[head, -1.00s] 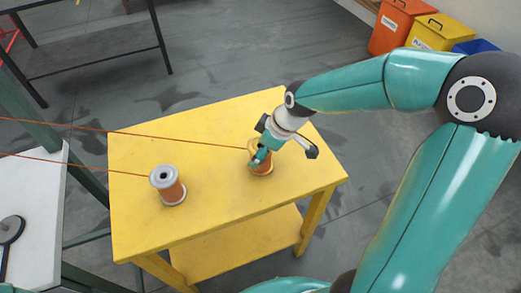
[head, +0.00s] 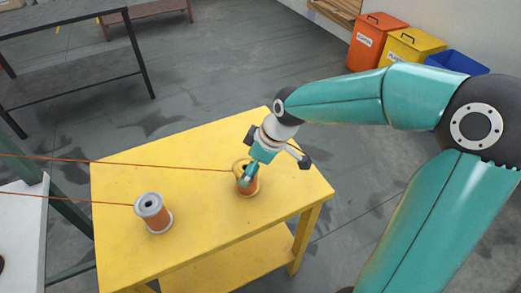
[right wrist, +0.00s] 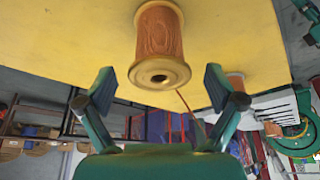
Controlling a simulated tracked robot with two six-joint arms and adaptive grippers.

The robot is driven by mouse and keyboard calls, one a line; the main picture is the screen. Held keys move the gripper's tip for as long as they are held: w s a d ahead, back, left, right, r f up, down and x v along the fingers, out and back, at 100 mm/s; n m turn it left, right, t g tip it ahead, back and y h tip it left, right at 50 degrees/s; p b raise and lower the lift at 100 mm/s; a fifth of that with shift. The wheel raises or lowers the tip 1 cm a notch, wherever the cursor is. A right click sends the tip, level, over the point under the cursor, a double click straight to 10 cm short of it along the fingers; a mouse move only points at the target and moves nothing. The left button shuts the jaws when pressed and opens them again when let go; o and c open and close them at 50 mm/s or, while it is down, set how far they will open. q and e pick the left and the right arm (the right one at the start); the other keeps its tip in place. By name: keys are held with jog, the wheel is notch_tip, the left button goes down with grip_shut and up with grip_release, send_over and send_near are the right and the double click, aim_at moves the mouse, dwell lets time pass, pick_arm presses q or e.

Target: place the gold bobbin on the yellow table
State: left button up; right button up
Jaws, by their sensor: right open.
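The gold bobbin (head: 250,187) stands upright on the yellow table (head: 200,240), near the right side of its top. A thin copper wire runs left from it. My right gripper (head: 262,160) is at the bobbin, hiding part of it in the head view. In the right wrist view the open jaws (right wrist: 160,88) point at the gold bobbin (right wrist: 160,35). The bobbin lies between and just beyond the fingertips, with a gap visible on each side. The left gripper is not in view.
A grey-flanged copper-coloured bobbin (head: 155,215) stands on the table's left part, with its own wire. Two wires cross the left side. A dark table (head: 70,60) stands behind. Orange (head: 374,42), yellow (head: 412,48) and blue (head: 456,64) bins stand at the back right.

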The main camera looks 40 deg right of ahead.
jog(key=v, duration=0.8)
jog(key=shift+r, duration=0.25)
